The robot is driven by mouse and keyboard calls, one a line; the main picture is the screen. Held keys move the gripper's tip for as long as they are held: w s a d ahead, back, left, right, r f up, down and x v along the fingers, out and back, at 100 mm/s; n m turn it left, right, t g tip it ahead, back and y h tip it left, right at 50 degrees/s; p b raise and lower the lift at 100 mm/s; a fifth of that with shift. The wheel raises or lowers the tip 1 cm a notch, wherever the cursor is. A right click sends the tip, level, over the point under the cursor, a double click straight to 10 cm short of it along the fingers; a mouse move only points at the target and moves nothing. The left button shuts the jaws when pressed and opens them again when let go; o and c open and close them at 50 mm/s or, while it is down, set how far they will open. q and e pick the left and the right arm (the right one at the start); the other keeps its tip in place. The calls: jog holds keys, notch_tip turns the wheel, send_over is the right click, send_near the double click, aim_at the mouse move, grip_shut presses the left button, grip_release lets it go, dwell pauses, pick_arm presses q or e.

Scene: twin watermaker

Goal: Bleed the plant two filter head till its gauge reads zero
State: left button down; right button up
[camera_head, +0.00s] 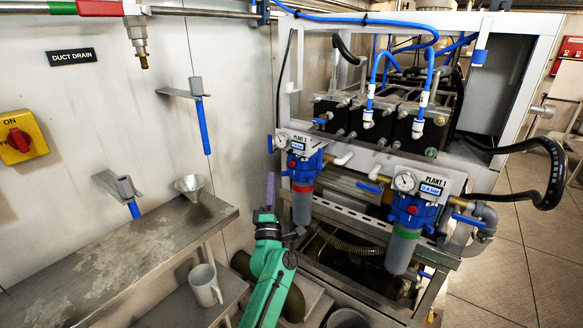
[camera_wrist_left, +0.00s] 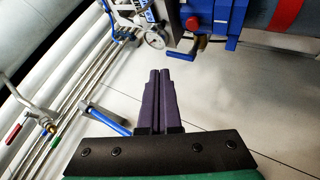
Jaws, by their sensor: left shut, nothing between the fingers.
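The plant two filter has a blue head (camera_head: 304,165), a red band and a grey bowl (camera_head: 302,207), and hangs at the left of the machine's front. Its round gauge (camera_head: 281,141) is beside the label plate (camera_head: 299,145); I cannot read the needle. My left gripper (camera_head: 270,180) has purple fingers, shut and empty, pointing up just left of the bowl. In the left wrist view the shut fingers (camera_wrist_left: 158,78) point toward the gauge (camera_wrist_left: 155,39) and a blue lever (camera_wrist_left: 182,53), apart from both. A red knob (camera_wrist_left: 192,23) is on the blue head (camera_wrist_left: 232,18). My right gripper is out of view.
The plant one filter (camera_head: 407,225) with a green band and its gauge (camera_head: 405,181) are at the right. A steel shelf (camera_head: 110,262), a funnel (camera_head: 190,185) and a mug (camera_head: 205,284) are at the left. A blue-handled pipe holder (camera_wrist_left: 105,118) is left of the fingers.

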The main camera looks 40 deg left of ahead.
aim_at(292, 164)
pick_arm(q)
jog(key=w+b, duration=0.3)
jog(key=w, duration=0.3)
jog(key=shift+w, duration=0.4)
jog(key=shift+a, duration=0.1)
dwell(1.4)
jog(key=shift+w+b, duration=0.45)
jog(key=shift+w+b, duration=0.4)
dwell(0.5)
dwell(2.3)
jog(key=shift+s+p, duration=0.65)
jog(key=shift+s, duration=0.2)
